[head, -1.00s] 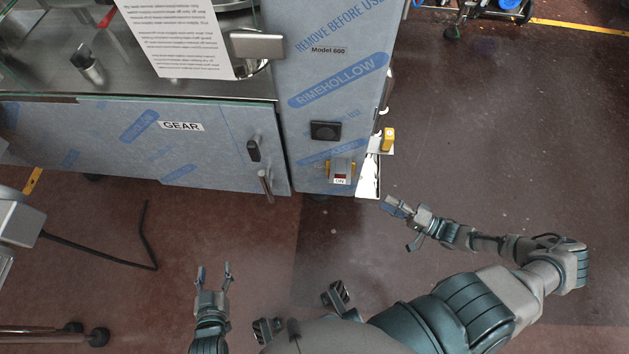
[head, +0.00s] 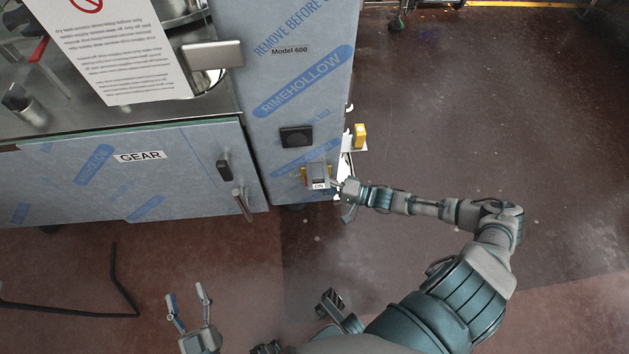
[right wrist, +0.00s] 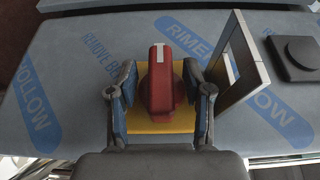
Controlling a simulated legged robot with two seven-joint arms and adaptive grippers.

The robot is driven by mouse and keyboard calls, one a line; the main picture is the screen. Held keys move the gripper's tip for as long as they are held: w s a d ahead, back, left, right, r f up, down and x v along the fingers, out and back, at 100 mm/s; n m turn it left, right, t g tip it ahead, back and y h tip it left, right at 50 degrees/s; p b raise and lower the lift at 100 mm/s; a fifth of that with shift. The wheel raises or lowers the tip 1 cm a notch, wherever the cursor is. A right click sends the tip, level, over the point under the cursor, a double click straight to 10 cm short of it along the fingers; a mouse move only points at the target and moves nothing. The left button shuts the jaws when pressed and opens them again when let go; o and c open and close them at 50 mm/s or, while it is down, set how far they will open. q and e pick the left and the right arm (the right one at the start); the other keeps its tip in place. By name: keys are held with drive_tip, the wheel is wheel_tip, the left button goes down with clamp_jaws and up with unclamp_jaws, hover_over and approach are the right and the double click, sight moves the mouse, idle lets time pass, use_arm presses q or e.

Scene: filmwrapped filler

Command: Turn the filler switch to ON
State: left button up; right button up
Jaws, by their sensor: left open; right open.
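The filler switch has a red knob (right wrist: 162,85) with a white mark, on a yellow plate (right wrist: 162,122). My right gripper (head: 341,188) is open at the switch. In the right wrist view its fingers (right wrist: 162,78) stand on both sides of the knob, with narrow strips of yellow showing between. My left gripper (head: 186,294) is open and empty over the floor at lower left.
A frame-like plate (right wrist: 240,65) stands out beside the knob's right side. A black square fitting (head: 297,137) is above the switch. A yellow block (head: 360,135) sticks out at the column's right side. The GEAR panel's handle (head: 243,205) is at left. Floor to the right is clear.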

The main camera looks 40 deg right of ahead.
drive_tip(key=shift+w+a, duration=0.35)
drive_tip(key=shift+a, duration=0.05)
drive_tip(key=shift+d, duration=0.55)
drive_tip(key=shift+c, duration=0.5)
drive_tip(key=shift+d+f, duration=0.15)
drive_tip(key=c, duration=0.8)
drive_tip(key=shift+s+a, duration=0.1)
drive_tip(key=shift+a, duration=0.35)
clamp_jaws()
